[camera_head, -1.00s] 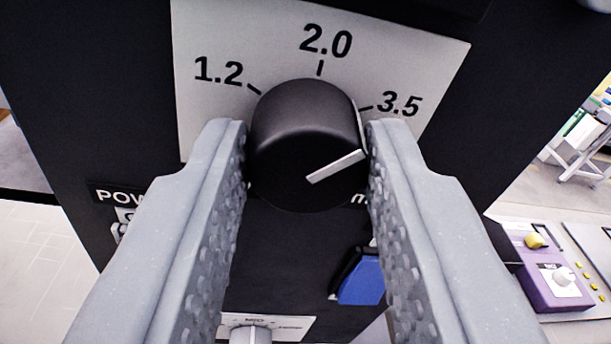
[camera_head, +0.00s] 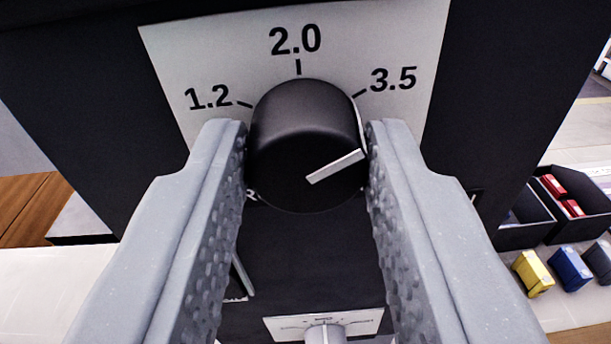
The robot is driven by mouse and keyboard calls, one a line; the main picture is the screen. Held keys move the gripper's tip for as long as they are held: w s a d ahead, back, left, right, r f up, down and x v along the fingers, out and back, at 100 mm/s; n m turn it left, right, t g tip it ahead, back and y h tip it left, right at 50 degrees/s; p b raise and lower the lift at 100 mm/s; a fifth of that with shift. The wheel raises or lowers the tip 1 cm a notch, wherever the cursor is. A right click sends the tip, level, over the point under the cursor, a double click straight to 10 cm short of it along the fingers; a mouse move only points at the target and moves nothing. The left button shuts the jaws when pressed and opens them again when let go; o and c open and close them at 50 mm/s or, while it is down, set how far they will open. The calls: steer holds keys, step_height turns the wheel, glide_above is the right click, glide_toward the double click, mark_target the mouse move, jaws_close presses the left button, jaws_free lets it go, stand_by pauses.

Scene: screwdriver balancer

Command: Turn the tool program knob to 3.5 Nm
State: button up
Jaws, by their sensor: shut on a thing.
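The black round knob (camera_head: 290,140) sits on a white dial plate (camera_head: 180,60) marked 1.2, 2.0 and 3.5. My gripper (camera_head: 307,150) is shut on the knob, with one grey finger on its left side and one on its right. The white pointer line (camera_head: 335,167) on the knob's face slants up to the right, and its stripe continues along the knob's right side. The stripe's far end appears to line up with the tick beside 3.5 (camera_head: 393,79). The knob's base and lower plate are hidden.
The plate is on a dark tool housing (camera_head: 70,90). Below is a smaller white dial plate with a knob (camera_head: 325,328). At right stand dark bins (camera_head: 525,215) with red items, and yellow and blue blocks (camera_head: 568,268).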

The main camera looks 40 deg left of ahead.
steer(key=o, duration=1)
steer(key=shift+c, duration=0.2)
steer(key=shift+s, duration=0.1)
steer(key=f+b+v, duration=0.1)
steer(key=b+v, duration=0.2)
steer(key=v, duration=1)
steer(key=shift+s+d+r, duration=0.2)
steer(key=shift+s+r, duration=0.05)
steer(key=shift+r, duration=0.3)
